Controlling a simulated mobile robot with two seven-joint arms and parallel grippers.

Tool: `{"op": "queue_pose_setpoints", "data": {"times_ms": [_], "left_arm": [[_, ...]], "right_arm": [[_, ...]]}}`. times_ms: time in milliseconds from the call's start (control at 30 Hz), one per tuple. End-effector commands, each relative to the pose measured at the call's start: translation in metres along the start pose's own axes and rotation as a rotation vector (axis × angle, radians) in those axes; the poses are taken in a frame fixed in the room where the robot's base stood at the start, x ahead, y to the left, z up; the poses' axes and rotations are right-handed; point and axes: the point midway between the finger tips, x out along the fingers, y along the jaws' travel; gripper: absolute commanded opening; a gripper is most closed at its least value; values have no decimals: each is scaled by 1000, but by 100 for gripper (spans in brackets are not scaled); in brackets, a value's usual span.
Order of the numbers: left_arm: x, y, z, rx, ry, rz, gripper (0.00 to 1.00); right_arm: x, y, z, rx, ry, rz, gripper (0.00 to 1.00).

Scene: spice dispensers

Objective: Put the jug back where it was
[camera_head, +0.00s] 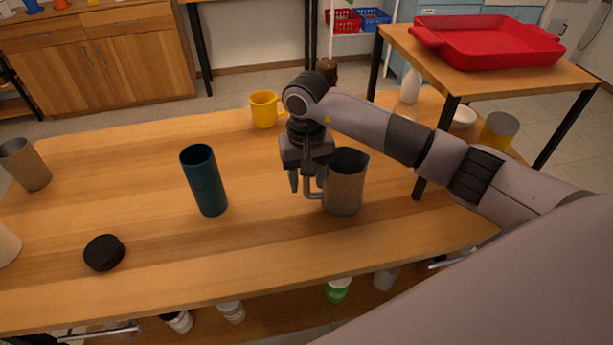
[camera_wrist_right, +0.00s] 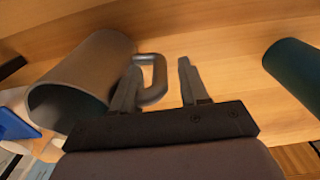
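A grey metal jug (camera_head: 345,185) stands upright on the wooden table, with its handle facing left. It also shows in the right wrist view (camera_wrist_right: 85,75), where its handle (camera_wrist_right: 163,75) reaches between the fingers. My right gripper (camera_head: 307,186) points down at the handle, its fingers apart. In the right wrist view the gripper (camera_wrist_right: 159,68) has one finger on the jug side, overlapping the handle, and the other beyond the handle with a gap. My left gripper is not in view.
A dark teal cup (camera_head: 204,180) stands left of the gripper. A black lid (camera_head: 104,252) lies near the front edge. A yellow mug (camera_head: 265,109) is behind, a grey cup (camera_head: 25,165) far left. A side table holds a red tray (camera_head: 490,42). Table between teal cup and lid is clear.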

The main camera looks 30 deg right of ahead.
Motion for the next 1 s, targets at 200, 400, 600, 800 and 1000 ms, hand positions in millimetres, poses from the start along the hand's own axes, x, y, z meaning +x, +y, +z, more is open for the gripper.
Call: {"op": "queue_pose_setpoints", "data": {"times_ms": [200,400,600,800,1000], "left_arm": [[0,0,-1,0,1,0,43],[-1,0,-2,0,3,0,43],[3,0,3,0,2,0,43],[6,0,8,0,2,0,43],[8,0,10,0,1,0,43]], "right_arm": [[0,0,0,0,0,0,44],[-12,0,-1,0,4,-2,44],[-52,0,-1,0,6,0,44],[-92,0,-1,0,4,0,44],[-116,0,0,1,2,0,44]]}}
